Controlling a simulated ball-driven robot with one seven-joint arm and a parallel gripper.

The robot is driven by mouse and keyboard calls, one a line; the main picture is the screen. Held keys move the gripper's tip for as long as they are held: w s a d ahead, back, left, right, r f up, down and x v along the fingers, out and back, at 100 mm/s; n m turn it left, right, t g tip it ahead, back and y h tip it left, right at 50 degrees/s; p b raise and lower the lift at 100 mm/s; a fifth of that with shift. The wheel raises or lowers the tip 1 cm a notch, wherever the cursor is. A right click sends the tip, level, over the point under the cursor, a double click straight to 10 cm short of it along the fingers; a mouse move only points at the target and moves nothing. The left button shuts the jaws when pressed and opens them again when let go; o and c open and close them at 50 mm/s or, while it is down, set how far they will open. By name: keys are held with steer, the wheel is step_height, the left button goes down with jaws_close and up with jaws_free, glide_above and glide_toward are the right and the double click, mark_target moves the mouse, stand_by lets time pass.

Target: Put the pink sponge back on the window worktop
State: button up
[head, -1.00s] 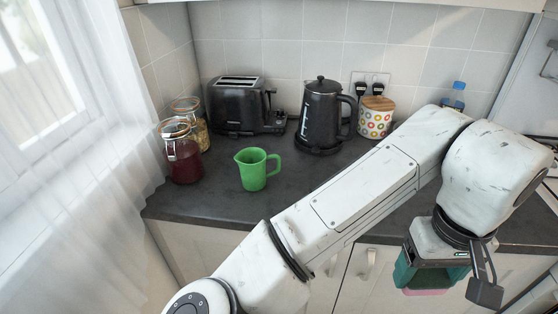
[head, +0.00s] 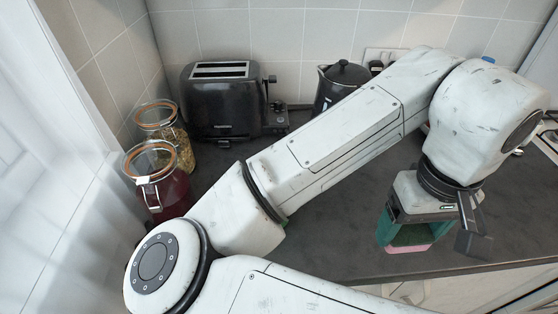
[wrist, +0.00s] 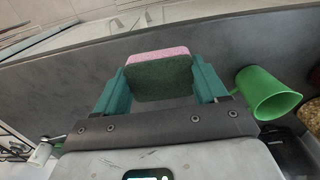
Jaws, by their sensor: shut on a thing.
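My gripper (head: 410,230) is shut on the pink sponge (head: 408,248), which has a dark green scouring side. In the head view they are at the right, seen against the front part of the dark grey worktop (head: 335,230). In the wrist view the sponge (wrist: 158,55) is between the two teal fingers, with the worktop (wrist: 60,85) behind it. It looks held above the surface; the height of the gap is hard to tell.
A green jug (wrist: 265,92) stands right of my gripper in the wrist view; my arm mostly hides it in the head view. A black toaster (head: 225,105), kettle (head: 340,85), red jar (head: 158,180) and pasta jar (head: 168,135) stand further back or left. The front middle is clear.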

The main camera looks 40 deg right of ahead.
steer(key=shift+r, duration=0.15)
steer(key=shift+s+d+r, duration=0.15)
steer(key=shift+s+r, duration=0.15)
steer(key=shift+s, duration=0.35)
steer(key=w+d+f, duration=0.4)
steer(key=w, duration=0.5)
glide_above(358, 215)
steer(key=f, duration=0.4)
steer(key=shift+s+a+f, duration=0.2)
steer(key=shift+s+f, duration=0.15)
steer(key=shift+f, duration=0.05)
steer(key=shift+w+d+f, duration=0.15)
steer(key=shift+w+f, duration=0.1)
steer(key=shift+f, duration=0.25)
steer(key=shift+w+d+f, duration=0.1)
steer(key=shift+w+f, duration=0.05)
steer(key=shift+f, duration=1.55)
steer(key=shift+f, duration=0.15)
steer(key=o, duration=0.9)
steer(key=shift+o, duration=0.2)
